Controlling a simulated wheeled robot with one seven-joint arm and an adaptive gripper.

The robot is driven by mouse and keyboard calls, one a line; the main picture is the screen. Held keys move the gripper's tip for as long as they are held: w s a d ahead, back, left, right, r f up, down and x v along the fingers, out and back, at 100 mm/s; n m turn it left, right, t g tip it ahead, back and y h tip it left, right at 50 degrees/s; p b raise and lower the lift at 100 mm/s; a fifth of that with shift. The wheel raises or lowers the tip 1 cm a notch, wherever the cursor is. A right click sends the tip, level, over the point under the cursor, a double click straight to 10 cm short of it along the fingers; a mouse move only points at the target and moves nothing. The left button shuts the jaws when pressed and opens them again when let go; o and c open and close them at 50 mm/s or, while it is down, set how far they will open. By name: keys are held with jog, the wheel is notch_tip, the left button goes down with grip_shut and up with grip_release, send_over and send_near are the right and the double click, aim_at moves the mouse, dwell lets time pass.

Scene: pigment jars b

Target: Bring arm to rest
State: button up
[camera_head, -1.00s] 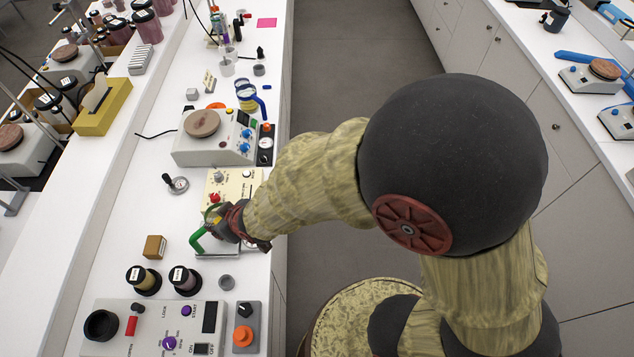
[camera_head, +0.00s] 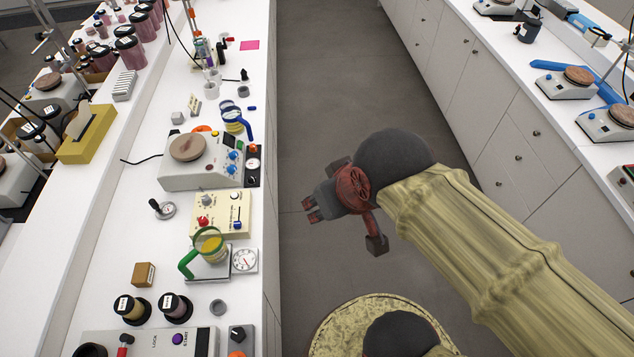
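My gripper (camera_head: 344,226), red and dark grey, hangs over the open floor to the right of the left-hand bench, clear of its edge. Its dark finger ends look spread apart, and I see nothing held between them. A glass jug with yellow contents and a green handle (camera_head: 187,264) stands upright on a small metal plate beside a white dial (camera_head: 244,260) on the bench. The gripper is to the right of the jug and apart from it.
The left bench (camera_head: 180,238) holds a cream control box (camera_head: 222,222), a hotplate (camera_head: 205,172), a wooden block (camera_head: 144,273) and two dark-lidded jars (camera_head: 131,307). White cabinets (camera_head: 512,152) line the right. The grey floor (camera_head: 345,80) between is clear.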

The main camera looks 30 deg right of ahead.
notch_tip(320, 180, down, 15)
jog(key=b, duration=1.5)
jog(key=shift+o, duration=0.4)
